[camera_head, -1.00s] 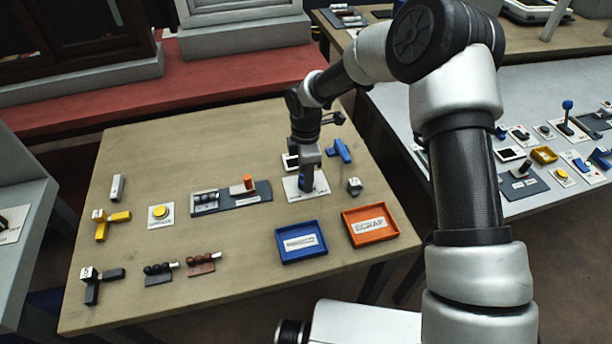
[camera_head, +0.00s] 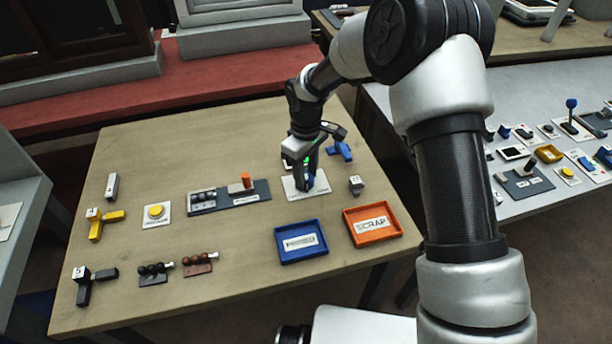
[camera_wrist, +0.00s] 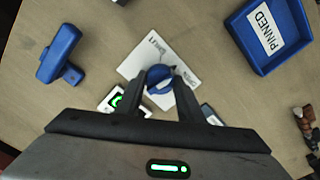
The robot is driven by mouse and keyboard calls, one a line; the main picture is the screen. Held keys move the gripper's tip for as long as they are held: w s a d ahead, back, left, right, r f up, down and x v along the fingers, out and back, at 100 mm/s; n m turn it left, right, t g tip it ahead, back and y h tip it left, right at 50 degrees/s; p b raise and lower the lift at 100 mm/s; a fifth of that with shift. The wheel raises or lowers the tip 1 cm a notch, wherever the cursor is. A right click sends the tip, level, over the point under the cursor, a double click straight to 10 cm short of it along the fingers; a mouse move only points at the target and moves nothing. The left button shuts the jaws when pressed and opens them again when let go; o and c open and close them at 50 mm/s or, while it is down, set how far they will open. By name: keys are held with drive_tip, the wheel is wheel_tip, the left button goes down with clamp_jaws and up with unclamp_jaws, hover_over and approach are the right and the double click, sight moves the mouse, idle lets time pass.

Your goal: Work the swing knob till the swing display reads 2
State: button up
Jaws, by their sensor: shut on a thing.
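The swing knob (camera_wrist: 158,80) is a round blue knob on a white plate (camera_wrist: 187,49) with printed marks. In the head view the knob (camera_head: 309,181) shows low beside my fingers on its plate (camera_head: 293,193). My gripper (camera_wrist: 160,82) is shut on the knob, one finger on either side; in the head view my gripper (camera_head: 305,176) points down over the plate. A small display (camera_wrist: 116,101) with a green figure lies next to the plate, partly hidden by my gripper, and I cannot read its figure.
A blue tray (camera_wrist: 240,35) labelled PINNED and an orange SCRAP tray (camera_head: 356,216) stand in front of the plate. A blue T-shaped piece (camera_wrist: 58,54) lies close by. A grey slide panel (camera_head: 225,208) with an orange peg is to the left.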

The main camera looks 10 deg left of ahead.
sight(306, 175)
drive_tip(key=m, duration=0.3)
drive_tip(key=shift+m+b, duration=0.3)
drive_tip(key=shift+b, duration=0.05)
drive_tip(key=shift+m, duration=1.9)
drive_tip(key=o, duration=1.1)
drive_tip(key=shift+c, duration=0.2)
drive_tip(key=shift+r, duration=0.1)
wheel_tip(306, 175, up, 17)
drive_tip(key=p, duration=0.1)
drive_tip(key=shift+r+p, duration=0.15)
drive_tip(key=shift+p, duration=0.15)
